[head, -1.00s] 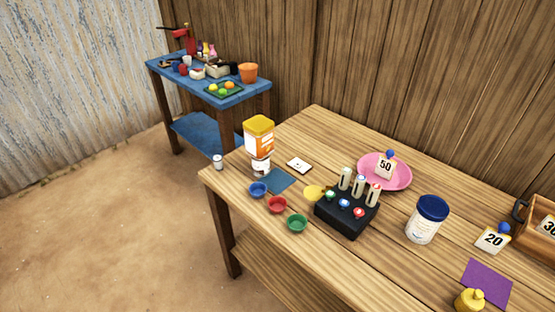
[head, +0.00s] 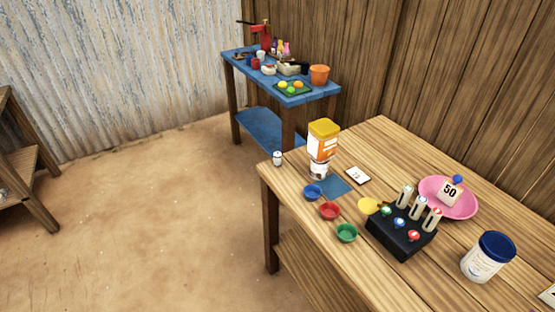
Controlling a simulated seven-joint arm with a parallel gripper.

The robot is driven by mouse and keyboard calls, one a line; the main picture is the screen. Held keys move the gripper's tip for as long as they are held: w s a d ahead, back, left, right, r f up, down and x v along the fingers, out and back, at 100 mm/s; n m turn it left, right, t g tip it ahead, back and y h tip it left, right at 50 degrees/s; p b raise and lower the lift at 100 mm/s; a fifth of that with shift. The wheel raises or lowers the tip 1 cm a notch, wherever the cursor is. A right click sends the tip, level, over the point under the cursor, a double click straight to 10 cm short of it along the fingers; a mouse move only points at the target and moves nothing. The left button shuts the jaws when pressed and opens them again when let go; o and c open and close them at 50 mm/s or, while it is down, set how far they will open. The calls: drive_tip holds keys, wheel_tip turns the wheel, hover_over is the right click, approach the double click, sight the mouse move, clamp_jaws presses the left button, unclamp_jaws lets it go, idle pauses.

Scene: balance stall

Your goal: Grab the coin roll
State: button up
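I cannot tell for sure which thing is the coin roll. A small grey-white cylinder (head: 277,158) stands upright at the left far corner of the wooden table (head: 300,268). Several cream cylinders also stand upright in a black block (head: 388,240) on the same table; the block has coloured knobs on its front. My gripper is not in view.
Blue, red and green cups (head: 346,233) line the table's left edge. A yellow-topped dispenser (head: 322,140), a pink plate (head: 466,208) and a blue-lidded jar (head: 484,260) stand there too. A cluttered blue table (head: 232,55) is behind. The dirt floor on the left is open.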

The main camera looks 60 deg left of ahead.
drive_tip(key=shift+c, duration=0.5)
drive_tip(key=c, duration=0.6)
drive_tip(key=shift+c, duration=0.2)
